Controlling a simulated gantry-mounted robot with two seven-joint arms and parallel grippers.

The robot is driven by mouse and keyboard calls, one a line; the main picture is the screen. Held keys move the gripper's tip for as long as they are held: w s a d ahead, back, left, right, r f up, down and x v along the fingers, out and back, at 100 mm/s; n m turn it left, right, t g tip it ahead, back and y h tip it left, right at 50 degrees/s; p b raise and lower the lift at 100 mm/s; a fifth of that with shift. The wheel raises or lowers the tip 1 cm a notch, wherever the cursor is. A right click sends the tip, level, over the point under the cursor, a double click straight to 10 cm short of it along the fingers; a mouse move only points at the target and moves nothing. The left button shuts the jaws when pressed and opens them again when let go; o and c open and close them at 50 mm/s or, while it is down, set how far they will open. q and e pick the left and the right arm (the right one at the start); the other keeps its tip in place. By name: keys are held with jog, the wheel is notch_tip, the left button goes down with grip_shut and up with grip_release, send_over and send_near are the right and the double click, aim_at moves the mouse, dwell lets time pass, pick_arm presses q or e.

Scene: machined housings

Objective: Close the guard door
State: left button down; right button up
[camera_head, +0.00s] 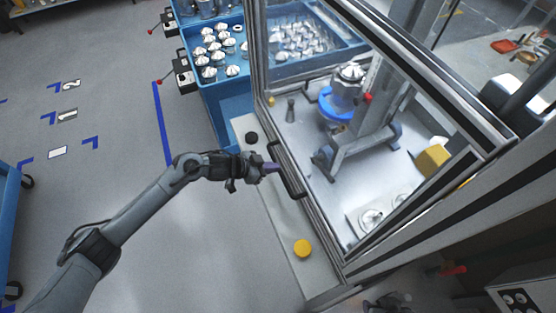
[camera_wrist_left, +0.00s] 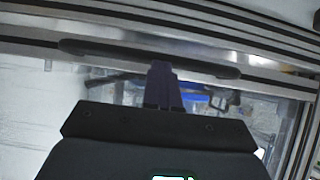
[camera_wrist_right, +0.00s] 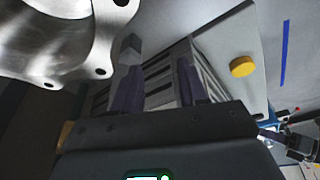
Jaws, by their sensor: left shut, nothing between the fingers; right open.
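The guard door is a clear panel in an aluminium frame (camera_head: 305,192), with a black bar handle (camera_head: 288,172) on its near side. The handle spans the left wrist view (camera_wrist_left: 110,50). My left gripper (camera_head: 273,168) is shut and empty, its purple fingertips at the handle's bar. In the left wrist view the fingertips (camera_wrist_left: 162,68) overlap the handle; I cannot tell whether they touch it. My right gripper (camera_wrist_right: 160,82) is open, with its fingers apart and nothing between them. I cannot tell from these views how far the door stands open.
Inside the enclosure a metal part sits on a blue ring (camera_head: 337,108). A yellow button (camera_head: 302,248) and a black button (camera_head: 251,137) are on the pale ledge. A blue bin (camera_head: 213,100) holds several housings. A large metal housing (camera_wrist_right: 60,40) is close to my right gripper.

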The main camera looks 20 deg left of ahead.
pick_arm(q)
jog(key=shift+f, duration=0.85)
